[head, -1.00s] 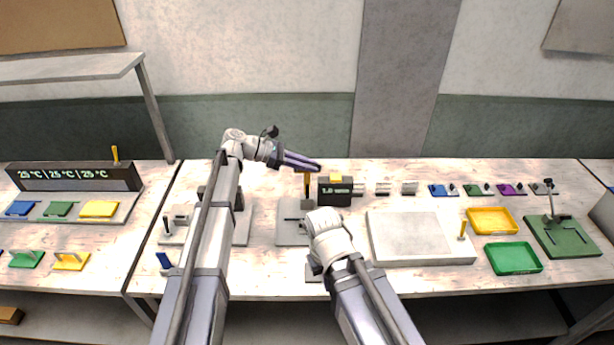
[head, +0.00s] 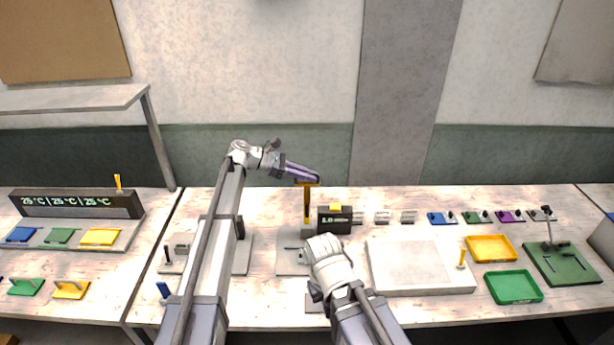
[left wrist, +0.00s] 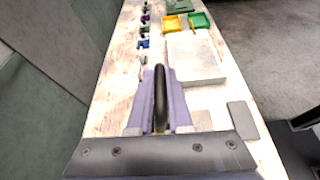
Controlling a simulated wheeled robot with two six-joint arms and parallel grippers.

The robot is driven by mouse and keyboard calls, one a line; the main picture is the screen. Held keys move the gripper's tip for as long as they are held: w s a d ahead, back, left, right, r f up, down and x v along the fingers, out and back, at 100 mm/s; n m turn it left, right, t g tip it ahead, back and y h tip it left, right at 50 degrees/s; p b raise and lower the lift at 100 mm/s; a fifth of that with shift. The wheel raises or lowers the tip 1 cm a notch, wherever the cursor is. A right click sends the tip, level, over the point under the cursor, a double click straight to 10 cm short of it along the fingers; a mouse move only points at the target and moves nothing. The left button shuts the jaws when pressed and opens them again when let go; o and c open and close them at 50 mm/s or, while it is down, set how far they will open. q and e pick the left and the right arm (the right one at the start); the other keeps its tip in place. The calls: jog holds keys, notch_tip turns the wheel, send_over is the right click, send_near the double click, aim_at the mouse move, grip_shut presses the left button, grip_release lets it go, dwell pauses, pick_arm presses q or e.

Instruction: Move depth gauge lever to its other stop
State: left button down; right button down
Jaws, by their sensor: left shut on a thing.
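The depth gauge has a dark box with a "1.0" readout (head: 334,220) and a yellow piece on top, beside a grey base plate (head: 288,264). My left gripper (head: 312,181) is at the top of this post, shut on the crossbar. In the left wrist view, a dark rounded bar (left wrist: 161,97) lies between the purple fingers, with a bit of yellow below. My right arm reaches in front of the gauge, but its gripper does not show.
Right of the gauge are a pale flat block (head: 420,265), a yellow tray (head: 490,249), a green tray (head: 513,287) and a green plate (head: 562,263). Small coloured blocks line the back. A temperature display (head: 77,203) stands at left.

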pick_arm(q)
jog(key=shift+w+d, duration=0.1)
jog(key=shift+w, duration=0.1)
jog(key=c, duration=1.3)
grip_release()
jog(key=o, duration=0.5)
jog(key=shift+w+d, duration=0.1)
jog(key=shift+w, duration=0.05)
jog(key=shift+c, duration=0.2)
jog(key=p+v, duration=0.3)
jog(key=v, duration=0.5)
